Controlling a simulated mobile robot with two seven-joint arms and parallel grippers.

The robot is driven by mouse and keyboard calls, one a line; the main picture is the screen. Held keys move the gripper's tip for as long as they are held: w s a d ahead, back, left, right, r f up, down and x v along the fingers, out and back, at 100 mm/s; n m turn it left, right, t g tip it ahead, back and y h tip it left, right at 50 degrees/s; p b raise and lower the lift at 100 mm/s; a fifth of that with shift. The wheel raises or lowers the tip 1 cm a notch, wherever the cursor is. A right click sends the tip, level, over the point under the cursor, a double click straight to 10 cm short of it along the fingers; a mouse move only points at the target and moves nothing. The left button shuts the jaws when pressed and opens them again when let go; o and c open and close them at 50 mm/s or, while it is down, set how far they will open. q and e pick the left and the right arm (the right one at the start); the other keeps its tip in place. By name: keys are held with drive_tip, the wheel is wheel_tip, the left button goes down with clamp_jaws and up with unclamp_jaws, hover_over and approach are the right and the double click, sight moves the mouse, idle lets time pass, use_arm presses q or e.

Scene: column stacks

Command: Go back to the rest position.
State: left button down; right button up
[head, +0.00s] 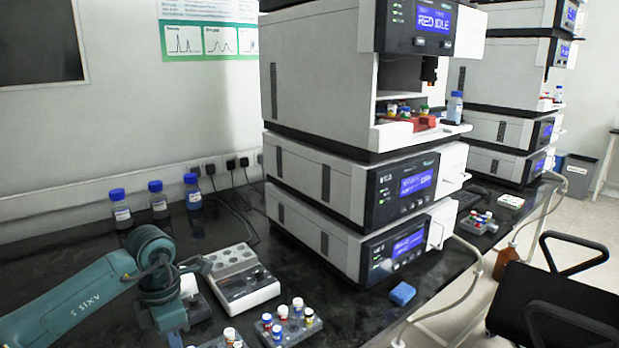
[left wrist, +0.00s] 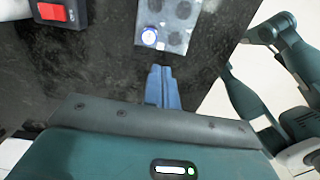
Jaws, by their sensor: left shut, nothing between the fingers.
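My left arm comes in from the left in the head view, over the front left of the black bench. My left gripper (head: 174,338) points down there, partly cut by the lower edge. In the left wrist view its blue fingers (left wrist: 160,75) are together with nothing between them. My right gripper shows in neither view.
A grey vial rack (head: 290,332) and a benchtop device (head: 240,275) lie close right of my left gripper. Tall instrument stacks (head: 318,195) stand behind. Several blue-capped bottles (head: 158,204) line the wall. A blue block (head: 402,293) lies near the front edge; a black chair (head: 550,310) stands right.

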use_arm(q)
drive_tip(key=s+d+f+g+h+p, duration=0.1)
drive_tip(key=s+d+h, duration=0.3)
drive_tip(key=d, duration=0.4)
drive_tip(key=s+d+f+g+h+p, duration=0.1)
drive_tip(key=s+d+h, duration=0.3)
drive_tip(key=d, duration=0.5)
drive_tip(key=s+d+r+n+t+h+p, duration=0.3)
drive_tip(key=d+r+n+t+h, duration=0.1)
drive_tip(key=d+r+n+h, duration=0.6)
drive_tip(key=w+a+f+n+t+y+p, duration=0.25)
drive_tip(key=a+n+t+y, duration=0.5)
drive_tip(key=n+t, duration=0.9)
drive_tip(key=s+a+f+n+g+y+p, duration=0.1)
drive_tip(key=s+a+f+n+g+y, duration=0.2)
drive_tip(key=f+n, duration=0.4)
drive_tip(key=s+a+f+n+g+y+p, duration=0.1)
drive_tip(key=s+a+f+n+g+y, duration=0.3)
drive_tip(key=n, duration=0.6)
drive_tip(key=s+a+f, duration=0.2)
drive_tip(key=s+f, duration=0.1)
drive_tip(key=s, duration=0.1)
drive_tip(key=shift+s+a+g, duration=0.2)
drive_tip(key=shift+s+g, duration=0.05)
drive_tip(key=shift+g, duration=0.1)
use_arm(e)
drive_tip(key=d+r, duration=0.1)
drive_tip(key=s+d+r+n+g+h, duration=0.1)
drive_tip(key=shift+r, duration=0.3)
